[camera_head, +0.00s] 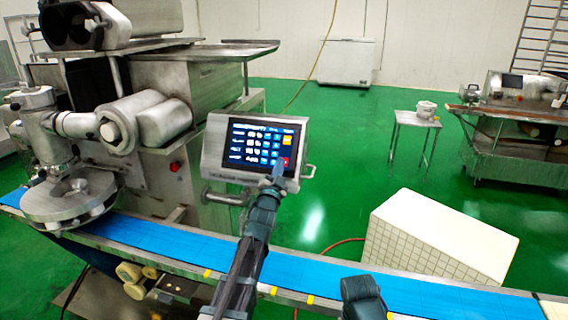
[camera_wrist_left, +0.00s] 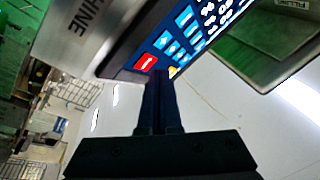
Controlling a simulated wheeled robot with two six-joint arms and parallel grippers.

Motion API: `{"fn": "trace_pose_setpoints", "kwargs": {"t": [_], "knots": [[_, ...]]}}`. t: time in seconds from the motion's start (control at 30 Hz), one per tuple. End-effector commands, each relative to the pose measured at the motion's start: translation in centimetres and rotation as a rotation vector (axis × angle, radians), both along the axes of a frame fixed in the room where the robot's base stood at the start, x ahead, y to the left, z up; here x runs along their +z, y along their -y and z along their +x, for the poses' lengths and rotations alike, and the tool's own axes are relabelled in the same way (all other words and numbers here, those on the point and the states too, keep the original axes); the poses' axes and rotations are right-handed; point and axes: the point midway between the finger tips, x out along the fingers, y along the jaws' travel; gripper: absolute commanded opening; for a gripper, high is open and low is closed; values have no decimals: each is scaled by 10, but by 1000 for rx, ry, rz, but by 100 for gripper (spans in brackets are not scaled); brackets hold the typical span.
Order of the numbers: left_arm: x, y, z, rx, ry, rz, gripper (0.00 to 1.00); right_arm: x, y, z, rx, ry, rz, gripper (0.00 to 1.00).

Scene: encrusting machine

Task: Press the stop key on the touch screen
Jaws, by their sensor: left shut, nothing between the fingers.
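The touch screen (camera_head: 262,146) is lit, in a grey metal housing (camera_head: 213,148) beside the conveyor. It shows rows of white and blue keys, with an orange key (camera_head: 287,141) at upper right. A red key, which looks like the stop key (camera_head: 285,162), is at its lower right. My left gripper (camera_head: 279,169) is shut and empty, its tips right at the lower right of the screen. In the left wrist view the shut fingertips (camera_wrist_left: 160,76) are close beside the red key (camera_wrist_left: 145,62); whether they touch the screen I cannot tell. A dark part of my right arm shows at the bottom; its fingers are hidden.
The blue conveyor belt (camera_head: 165,238) runs below the screen. The encrusting machine (camera_head: 150,130) stands behind on the left. A white tiled block (camera_head: 437,240) is on the green floor at right. A small table (camera_head: 414,124) with a tub stands farther back.

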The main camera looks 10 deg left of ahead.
Motion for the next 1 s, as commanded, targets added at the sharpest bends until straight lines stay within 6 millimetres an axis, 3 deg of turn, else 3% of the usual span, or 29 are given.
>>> {"fn": "trace_pose_setpoints", "kwargs": {"t": [1.0], "knots": [[-4,0,7,0,0,0,0,-4,0,0,0,0,0,50]]}}
